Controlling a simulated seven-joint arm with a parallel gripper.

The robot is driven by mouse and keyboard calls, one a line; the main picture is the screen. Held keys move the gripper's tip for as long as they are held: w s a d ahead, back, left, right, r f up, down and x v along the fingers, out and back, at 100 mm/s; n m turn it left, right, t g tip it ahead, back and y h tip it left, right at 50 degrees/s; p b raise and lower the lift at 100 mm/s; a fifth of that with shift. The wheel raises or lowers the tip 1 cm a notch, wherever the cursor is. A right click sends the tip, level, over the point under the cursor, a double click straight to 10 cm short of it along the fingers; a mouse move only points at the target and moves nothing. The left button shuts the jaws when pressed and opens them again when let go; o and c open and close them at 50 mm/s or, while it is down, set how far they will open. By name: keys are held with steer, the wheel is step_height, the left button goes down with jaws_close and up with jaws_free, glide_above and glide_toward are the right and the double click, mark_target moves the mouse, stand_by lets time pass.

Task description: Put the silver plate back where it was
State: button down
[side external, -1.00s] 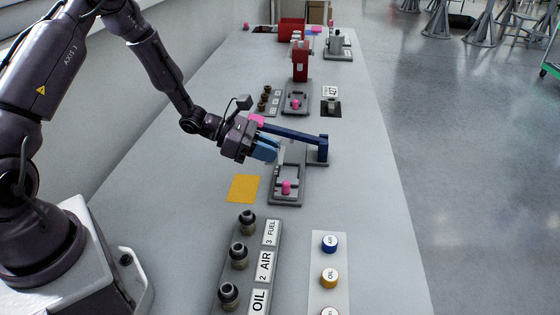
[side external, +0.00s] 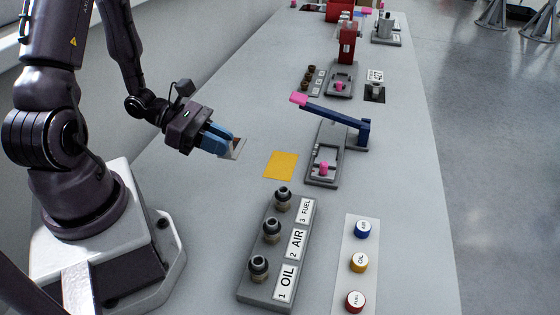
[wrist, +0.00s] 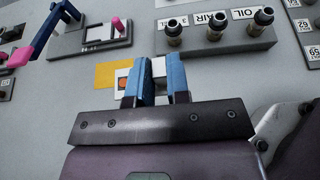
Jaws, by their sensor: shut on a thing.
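My gripper (side external: 230,144) is shut on the silver plate (side external: 240,150), a small thin square with a brown-orange patch. The gripper holds it above the bench, left of the yellow square (side external: 281,165). In the wrist view the plate (wrist: 158,68) shows between and beside the blue fingers, in front of the yellow square (wrist: 108,72); the fingers hide part of it. A grey frame fixture (side external: 313,180) with a pink knob (side external: 323,168) stands right of the yellow square, apart from the plate. A blue lever (side external: 338,114) with a pink end reaches over the fixture's far side.
A block with several dark fittings and OIL, AIR and FUEL labels (side external: 298,243) lies nearer the camera. A pale panel with coloured caps (side external: 347,275) is right of it. Farther off stand a red-topped fixture (side external: 346,50) and more small stations. The bench left of the yellow square is clear.

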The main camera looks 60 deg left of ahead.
steer(key=w+a+f, duration=0.2)
steer(key=w+f, duration=0.2)
steer(key=w, duration=0.5)
glide_above(273, 171)
steer(key=f, duration=0.5)
steer(key=shift+s+d, duration=0.15)
steer(key=shift+s, duration=0.15)
steer(key=shift+w+f, duration=0.35)
steer(key=shift+f, duration=1.55)
steer(key=c, duration=1.1)
jaws_free()
steer(key=shift+f, duration=0.1)
